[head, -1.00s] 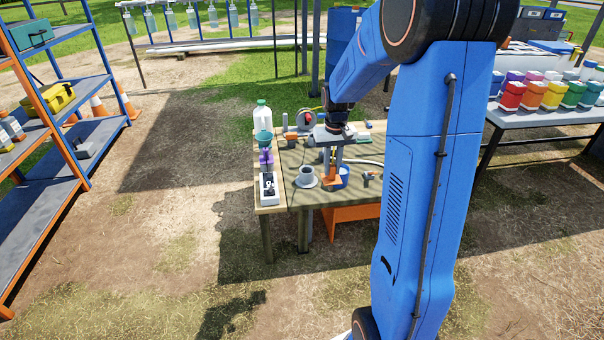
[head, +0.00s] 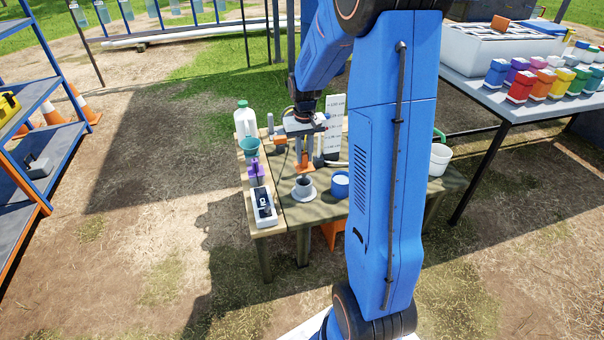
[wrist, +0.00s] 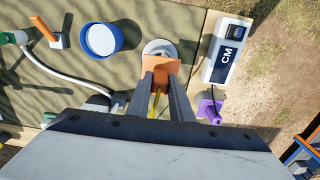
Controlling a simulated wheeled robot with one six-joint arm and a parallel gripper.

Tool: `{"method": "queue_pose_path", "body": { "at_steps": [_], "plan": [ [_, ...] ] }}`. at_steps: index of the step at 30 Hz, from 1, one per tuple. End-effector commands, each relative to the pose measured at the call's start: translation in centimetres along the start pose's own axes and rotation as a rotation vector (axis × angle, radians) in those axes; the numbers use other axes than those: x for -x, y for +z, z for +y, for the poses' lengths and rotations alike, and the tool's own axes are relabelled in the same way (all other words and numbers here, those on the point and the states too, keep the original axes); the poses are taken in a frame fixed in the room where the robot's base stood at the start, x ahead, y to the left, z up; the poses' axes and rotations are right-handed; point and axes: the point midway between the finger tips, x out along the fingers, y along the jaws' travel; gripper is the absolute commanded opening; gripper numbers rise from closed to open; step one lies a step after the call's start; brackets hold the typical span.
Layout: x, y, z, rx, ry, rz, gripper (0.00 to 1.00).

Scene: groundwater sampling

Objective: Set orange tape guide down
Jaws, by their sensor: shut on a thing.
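My gripper (head: 303,153) is shut on the orange tape guide (head: 303,168) and holds it over the work table (head: 325,212). In the wrist view, the guide (wrist: 161,67) sits between the two grey finger tips, with a thin yellow strip behind it. The guide overlaps the grey round cup on a pale base (head: 304,189) in both views. The cup's rim (wrist: 158,45) is partly hidden by the guide. I cannot tell whether they touch.
A white meter box (head: 262,208), a purple piece (head: 254,170) and a green funnel (head: 249,146) line the table's left edge. A blue tub (head: 340,187) stands right of the cup. A white jug (head: 245,121) stands behind. My arm hides part of the table.

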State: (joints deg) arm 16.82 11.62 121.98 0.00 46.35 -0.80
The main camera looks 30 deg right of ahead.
Motion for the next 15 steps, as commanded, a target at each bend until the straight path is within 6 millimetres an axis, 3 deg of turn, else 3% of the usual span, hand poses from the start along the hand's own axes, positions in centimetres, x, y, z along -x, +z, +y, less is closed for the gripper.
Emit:
{"method": "queue_pose_path", "body": {
  "at_steps": [3, 15],
  "plan": [
    [-1.8, 0.0, 0.0, 0.0, 0.0, -0.002, 0.0],
    [-5.3, 0.0, 0.0, 0.0, 0.0, -0.002, 0.0]
  ]
}}
